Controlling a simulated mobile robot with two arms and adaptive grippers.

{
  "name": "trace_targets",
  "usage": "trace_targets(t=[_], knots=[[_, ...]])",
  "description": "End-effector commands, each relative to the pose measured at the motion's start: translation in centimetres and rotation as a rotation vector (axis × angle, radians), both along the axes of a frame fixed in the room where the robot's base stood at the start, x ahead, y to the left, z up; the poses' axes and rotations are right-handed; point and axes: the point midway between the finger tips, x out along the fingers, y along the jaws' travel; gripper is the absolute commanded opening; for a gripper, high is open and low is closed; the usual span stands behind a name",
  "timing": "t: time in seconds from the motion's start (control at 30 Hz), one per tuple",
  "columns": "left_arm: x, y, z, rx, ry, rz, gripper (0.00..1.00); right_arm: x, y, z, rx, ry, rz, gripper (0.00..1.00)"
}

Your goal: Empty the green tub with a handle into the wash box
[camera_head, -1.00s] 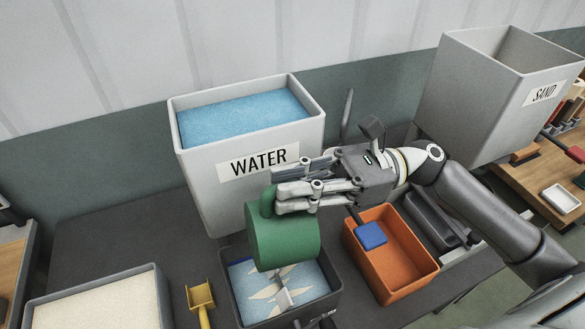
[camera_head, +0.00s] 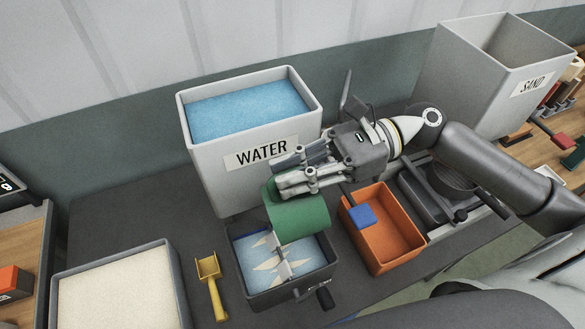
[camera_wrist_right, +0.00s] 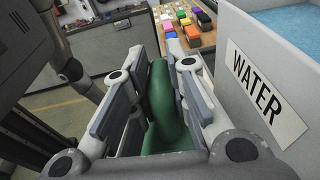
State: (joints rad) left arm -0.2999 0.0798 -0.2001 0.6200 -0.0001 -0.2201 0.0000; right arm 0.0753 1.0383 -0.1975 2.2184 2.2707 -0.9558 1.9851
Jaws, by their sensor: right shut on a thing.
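The green tub (camera_head: 300,217) hangs over the wash box, tilted; its opening does not show in the head view. My right gripper (camera_head: 282,184) is shut on the tub's green handle, which also shows between the fingers in the right wrist view (camera_wrist_right: 162,105). The wash box, which I take to be the grey box with blue contents and pale paddles (camera_head: 262,297), stands below the tub. The tub covers part of its far side. I cannot see anything pouring. My left gripper is not in view.
The tall WATER bin (camera_head: 205,165) stands close behind the tub. An orange box (camera_head: 383,262) with a blue piece is on the right. A yellow scoop (camera_head: 210,280) and a box of pale grains (camera_head: 172,285) are on the left. A grey SAND bin (camera_head: 470,80) is at far right.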

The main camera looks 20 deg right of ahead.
Motion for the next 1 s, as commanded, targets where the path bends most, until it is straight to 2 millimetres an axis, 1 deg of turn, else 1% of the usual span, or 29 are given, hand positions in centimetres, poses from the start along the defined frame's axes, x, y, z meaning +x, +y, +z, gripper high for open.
trace_targets(t=[0.33,1.0], knots=[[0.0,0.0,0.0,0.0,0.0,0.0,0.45,0.1,-0.1,0.7,-0.226,-0.005,-0.001,0.0],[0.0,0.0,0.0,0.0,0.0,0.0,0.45,0.0,0.1,1.6,-0.59,0.009,0.002,0.0]])
